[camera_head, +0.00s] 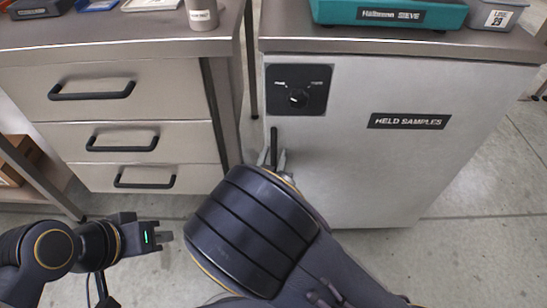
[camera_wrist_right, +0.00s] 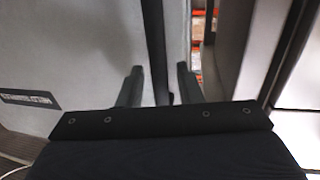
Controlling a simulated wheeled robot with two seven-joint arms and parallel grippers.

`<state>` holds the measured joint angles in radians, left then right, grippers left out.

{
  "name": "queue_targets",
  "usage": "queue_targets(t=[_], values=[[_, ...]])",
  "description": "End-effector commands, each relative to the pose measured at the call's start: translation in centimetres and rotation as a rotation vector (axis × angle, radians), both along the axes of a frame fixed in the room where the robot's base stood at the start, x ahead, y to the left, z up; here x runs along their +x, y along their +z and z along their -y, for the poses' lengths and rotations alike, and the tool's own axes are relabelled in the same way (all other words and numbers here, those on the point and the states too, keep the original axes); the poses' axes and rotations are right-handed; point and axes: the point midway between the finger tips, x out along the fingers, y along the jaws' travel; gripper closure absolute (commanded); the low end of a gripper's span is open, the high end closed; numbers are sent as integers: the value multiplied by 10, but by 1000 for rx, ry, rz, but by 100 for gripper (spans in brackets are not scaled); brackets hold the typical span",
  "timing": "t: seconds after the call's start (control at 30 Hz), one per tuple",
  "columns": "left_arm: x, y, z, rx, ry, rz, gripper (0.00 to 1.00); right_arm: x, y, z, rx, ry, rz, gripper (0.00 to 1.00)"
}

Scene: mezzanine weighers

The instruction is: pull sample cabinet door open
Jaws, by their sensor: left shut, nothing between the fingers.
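The sample cabinet (camera_head: 400,165) is a pale grey unit with a "HELD SAMPLES" label (camera_head: 409,121), and its door looks closed. A dark upright handle (camera_head: 274,143) is at the door's left edge, below a black dial panel (camera_head: 298,90). My right gripper (camera_head: 272,160) is at the handle's lower part. In the right wrist view the handle (camera_wrist_right: 155,45) runs between the two spread fingers of my right gripper (camera_wrist_right: 158,88), with a visible gap beside it. My left gripper (camera_head: 166,236) is shut and empty, low at the left. My right arm covers the floor before the cabinet.
A drawer unit (camera_head: 140,90) with three black handles stands left of the cabinet, with a narrow gap between. A teal sieve (camera_head: 390,12) and a grey bin (camera_head: 497,14) stand on the cabinet top. Floor (camera_head: 480,215) is clear at the right.

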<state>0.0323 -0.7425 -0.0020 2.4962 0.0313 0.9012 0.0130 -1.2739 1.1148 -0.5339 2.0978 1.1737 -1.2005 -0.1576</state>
Motion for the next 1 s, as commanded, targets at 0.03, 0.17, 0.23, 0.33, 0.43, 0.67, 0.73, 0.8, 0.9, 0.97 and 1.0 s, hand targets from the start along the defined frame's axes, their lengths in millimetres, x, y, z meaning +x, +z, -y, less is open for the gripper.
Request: queue_targets(t=[0.03, 0.17, 0.23, 0.33, 0.43, 0.67, 0.73, 0.8, 0.9, 0.97, 1.0], values=[[0, -1, 0, 0, 0, 0, 100, 2, 0, 0, 0, 0, 0, 68], [0, -1, 0, 0, 0, 0, 100, 3, 0, 0, -1, 2, -1, 68], [0, -1, 0, 0, 0, 0, 100, 3, 0, 0, -1, 2, -1, 68], [0, -1, 0, 0, 0, 0, 100, 3, 0, 0, 0, 1, -1, 73], [0, -1, 0, 0, 0, 0, 100, 3, 0, 0, 0, 1, -1, 86], [0, -1, 0, 0, 0, 0, 100, 3, 0, 0, 0, 1, -1, 100], [0, -1, 0, 0, 0, 0, 100, 3, 0, 0, 0, 1, -1, 100], [0, -1, 0, 0, 0, 0, 100, 3, 0, 0, 0, 1, -1, 100], [0, -1, 0, 0, 0, 0, 100, 1, 0, 0, -1, 3, -1, 100], [0, 0, 0, 0, 0, 0, 100, -2, 0, -1, -1, 6, -2, 100], [0, 0, 0, 0, 0, 0, 100, -5, 0, -2, -1, 8, -2, 100]])
